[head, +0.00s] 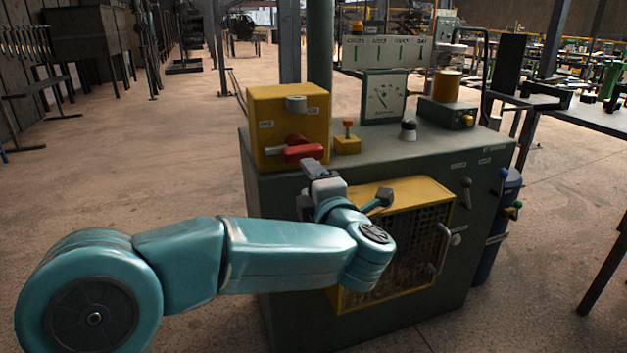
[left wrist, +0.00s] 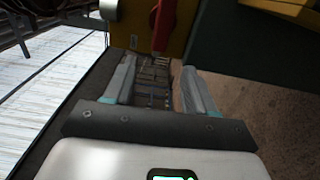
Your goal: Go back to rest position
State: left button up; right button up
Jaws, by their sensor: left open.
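My left arm comes in from the left in the head view, and my left gripper (head: 315,174) is in front of the machine cabinet, just below a red rotary handle (head: 303,152) on a yellow switch box (head: 290,112). In the left wrist view the two fingers of the left gripper (left wrist: 158,78) are spread apart with nothing between them. The red handle (left wrist: 163,24) shows beyond the fingertips, apart from them. My right gripper is in neither view.
The green cabinet (head: 480,150) stands close in front, with a yellow-framed mesh door (head: 440,200), a dial gauge (head: 384,98) and a yellow push-button box (head: 347,144). A blue cylinder (head: 497,235) stands at its right. Open floor (head: 190,150) lies to the left.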

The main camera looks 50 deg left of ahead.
pick_arm(q)
jog(key=shift+v, duration=0.75)
